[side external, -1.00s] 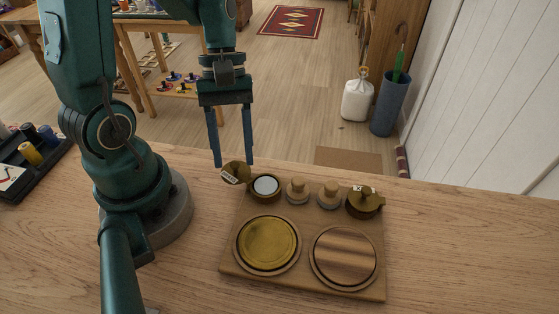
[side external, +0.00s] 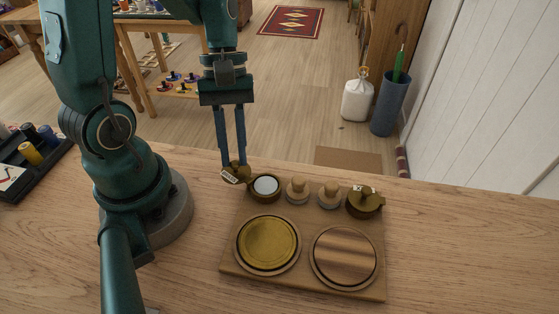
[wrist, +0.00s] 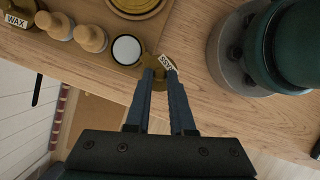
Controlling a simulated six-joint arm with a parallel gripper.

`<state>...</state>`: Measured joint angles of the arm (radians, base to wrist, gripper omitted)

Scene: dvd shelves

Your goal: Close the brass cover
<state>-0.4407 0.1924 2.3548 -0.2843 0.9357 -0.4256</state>
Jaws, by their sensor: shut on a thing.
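A small round tin (side external: 265,187) stands at the back left corner of the wooden board, its white contents showing. Its brass-coloured cover (side external: 231,177) is open, tipped out to the left beside it, with a white label that is partly hidden. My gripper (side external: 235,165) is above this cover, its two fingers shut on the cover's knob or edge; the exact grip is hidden. In the wrist view the cover (wrist: 153,83) lies between and beneath the fingertips (wrist: 159,70), next to the open tin (wrist: 127,50).
The board (side external: 306,285) holds two wooden knobs, a gold disc (side external: 268,244), a brown striped disc (side external: 344,256) and a tin labelled WAX (side external: 364,203). A black tray (side external: 38,160) with bottles stands at left. The table right of the board is clear.

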